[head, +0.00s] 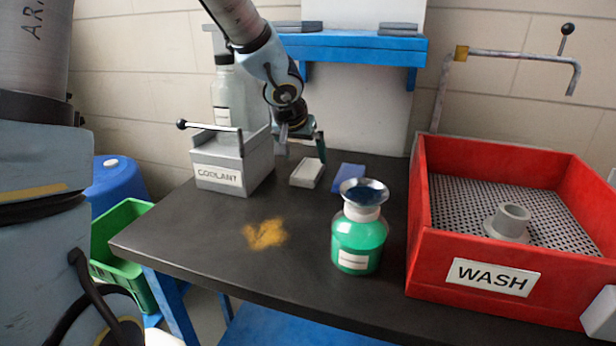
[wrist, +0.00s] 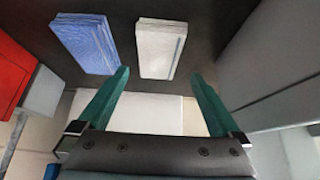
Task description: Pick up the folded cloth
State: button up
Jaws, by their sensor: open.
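A flat white folded piece (head: 307,173), which looks like folded cloth, lies on the dark bench beside the coolant box. In the wrist view the white piece (wrist: 161,48) shows layered edges and a thin grey-blue stripe. A blue folded piece (head: 347,178), also cloth-like, lies just right of it in the head view; in the wrist view the blue piece (wrist: 86,43) is on the left. My gripper (head: 302,152) is open and empty above and behind the white piece. In the wrist view its green fingers (wrist: 160,75) point toward the white piece, apart from it.
The grey coolant box (head: 232,165) with a bottle stands close left of my gripper. A green funnel-topped bottle (head: 358,245) stands in front. The red wash bin (head: 510,245) is at right. A blue shelf (head: 350,47) hangs behind. A yellow-brown stain (head: 264,234) marks the open front-left bench.

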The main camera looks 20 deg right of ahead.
aim_at(308, 168)
jog(key=x, duration=0.1)
jog(key=b+x, duration=0.1)
jog(key=x, duration=0.2)
jog(key=shift+s+f, duration=0.2)
jog(key=shift+f, duration=0.15)
jog(key=shift+w+d+f+b, duration=0.15)
jog(key=shift+w+f+b, duration=0.1)
jog(key=shift+f+b, duration=0.05)
jog(key=c, duration=1.1)
jog(key=shift+r, duration=0.1)
